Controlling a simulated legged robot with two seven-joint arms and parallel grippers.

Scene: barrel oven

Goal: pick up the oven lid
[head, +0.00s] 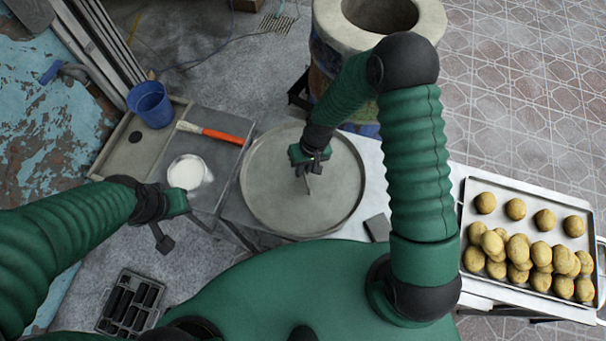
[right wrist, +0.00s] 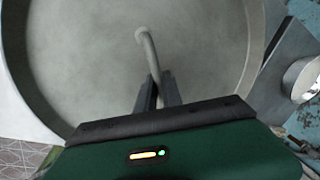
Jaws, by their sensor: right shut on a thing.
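The oven lid (head: 262,185) is a wide, round, grey disc with a raised rim, lying flat over the light metal table. I cannot tell whether it touches the table. My right gripper (head: 308,186) is above its middle. In the right wrist view, the lid (right wrist: 90,60) fills most of the picture, and its curved handle (right wrist: 149,50) runs between the fingers of my right gripper (right wrist: 158,92), which is shut on it. My left gripper (head: 163,238) hangs left of the lid, apart from it; its jaws are too unclear to judge.
The barrel oven (head: 322,22) stands behind the table with its round top opening uncovered. A tray of potatoes (head: 470,208) is at the right. A bowl of white stuff (head: 186,172), an orange-handled brush (head: 215,134) and a blue bucket (head: 150,105) are at the left.

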